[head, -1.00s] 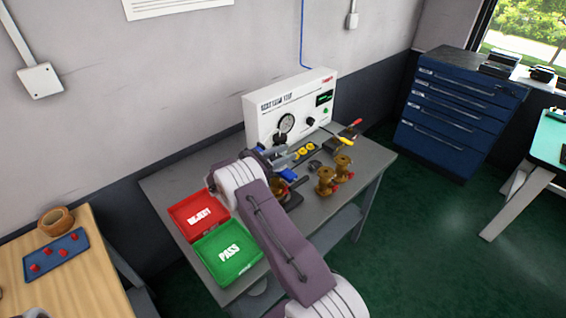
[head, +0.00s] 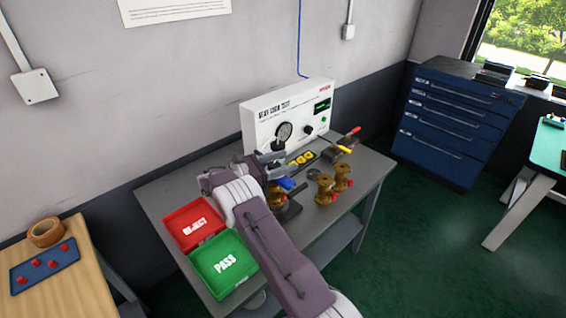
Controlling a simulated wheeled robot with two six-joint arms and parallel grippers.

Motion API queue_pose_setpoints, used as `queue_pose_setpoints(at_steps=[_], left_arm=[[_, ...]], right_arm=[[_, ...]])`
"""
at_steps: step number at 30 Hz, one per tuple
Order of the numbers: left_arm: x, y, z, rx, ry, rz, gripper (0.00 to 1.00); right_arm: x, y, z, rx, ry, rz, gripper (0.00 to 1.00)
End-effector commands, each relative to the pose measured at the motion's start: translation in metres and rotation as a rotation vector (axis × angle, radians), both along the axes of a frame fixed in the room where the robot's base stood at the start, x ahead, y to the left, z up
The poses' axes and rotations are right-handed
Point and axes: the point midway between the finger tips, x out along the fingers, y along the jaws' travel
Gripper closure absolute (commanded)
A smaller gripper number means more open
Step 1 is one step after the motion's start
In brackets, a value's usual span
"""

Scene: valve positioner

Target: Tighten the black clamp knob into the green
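The white seat leak test box (head: 290,119) stands at the back of the grey bench, with a round gauge (head: 284,133), a small dark knob (head: 308,130) and a dark display with green on it (head: 322,107). A brass valve (head: 276,197) stands on a dark base in front of the box, partly behind my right arm. My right gripper (head: 273,164) is over that spot, close to a blue part (head: 287,184). Its fingertips are small and partly covered, so I cannot tell its opening. I cannot make out a clamp knob at the valve. My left gripper is not in view.
Two brass valves (head: 325,190) stand right of the gripper. Yellow and red-handled tools (head: 345,148) lie at the back right. A wooden table (head: 60,285) is further left.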

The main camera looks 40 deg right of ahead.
Motion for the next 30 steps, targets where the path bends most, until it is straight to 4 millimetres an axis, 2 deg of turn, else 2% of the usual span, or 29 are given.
queue_pose_setpoints(at_steps=[8,11,18,21,25,30], left_arm=[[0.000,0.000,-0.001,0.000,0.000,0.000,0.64],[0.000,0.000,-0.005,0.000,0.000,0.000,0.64],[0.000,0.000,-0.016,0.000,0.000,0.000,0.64],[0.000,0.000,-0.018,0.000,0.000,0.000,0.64],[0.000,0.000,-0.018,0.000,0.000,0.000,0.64],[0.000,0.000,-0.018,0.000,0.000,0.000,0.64]], right_arm=[[0.001,0.002,-0.001,0.001,-0.001,0.001,0.40],[0.004,0.015,-0.002,0.001,-0.002,0.003,0.40],[0.016,0.066,-0.003,0.001,-0.002,0.004,0.40],[0.020,0.080,-0.002,0.000,-0.002,0.003,0.40],[0.021,0.088,-0.001,0.000,-0.001,0.000,0.40],[0.021,0.089,0.000,0.000,0.000,0.000,0.40]])
